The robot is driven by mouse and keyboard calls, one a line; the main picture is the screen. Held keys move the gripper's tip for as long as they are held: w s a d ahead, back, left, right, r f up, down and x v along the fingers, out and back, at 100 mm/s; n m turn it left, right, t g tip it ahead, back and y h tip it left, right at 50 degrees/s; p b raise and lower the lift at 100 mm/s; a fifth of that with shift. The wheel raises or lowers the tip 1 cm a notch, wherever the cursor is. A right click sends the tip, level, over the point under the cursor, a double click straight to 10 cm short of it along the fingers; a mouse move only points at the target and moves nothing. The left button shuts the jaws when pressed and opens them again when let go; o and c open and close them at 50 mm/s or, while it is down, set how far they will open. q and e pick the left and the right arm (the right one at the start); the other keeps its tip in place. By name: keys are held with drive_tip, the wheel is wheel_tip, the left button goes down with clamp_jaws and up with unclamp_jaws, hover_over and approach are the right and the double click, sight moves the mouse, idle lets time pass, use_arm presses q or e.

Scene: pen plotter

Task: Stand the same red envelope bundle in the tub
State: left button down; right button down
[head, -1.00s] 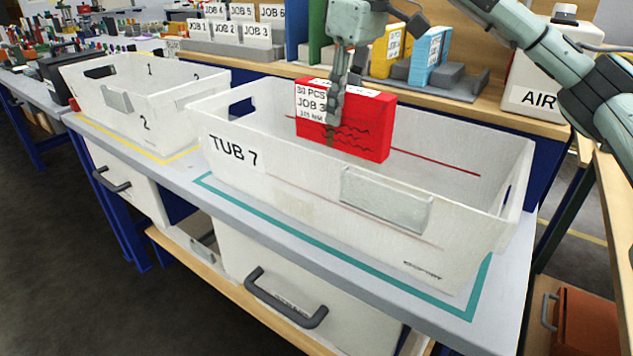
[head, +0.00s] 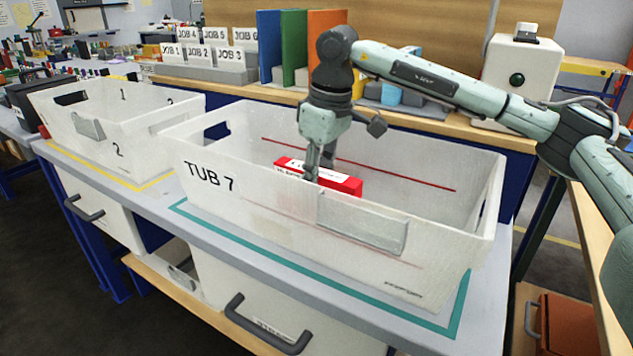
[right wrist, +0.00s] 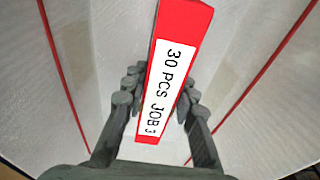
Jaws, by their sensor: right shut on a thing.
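The red envelope bundle (head: 345,183) is upright inside the white tub marked TUB 7 (head: 262,207), near its middle. Only its top edge and label show above the tub's front wall in the head view; I cannot tell whether its bottom touches the floor. My right gripper (head: 318,172) points down into the tub and is shut on the bundle. In the right wrist view the bundle (right wrist: 180,60) sits between the two fingers, its label reading 30 PCS JOB 3. My left gripper is not in view.
A second white tub (head: 120,125) stands to the left inside a yellow outline. Behind are job card holders (head: 205,62), upright coloured folders (head: 295,45) and a white box (head: 520,70). TUB 7 has free room on both sides of the bundle.

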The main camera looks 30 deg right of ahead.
drive_tip(key=c, duration=1.2)
unclamp_jaws()
drive_tip(key=r, duration=0.4)
drive_tip(key=s+r, duration=0.1)
drive_tip(key=r, duration=0.7)
drive_tip(key=shift+s+d, duration=0.3)
drive_tip(key=shift+d, duration=0.1)
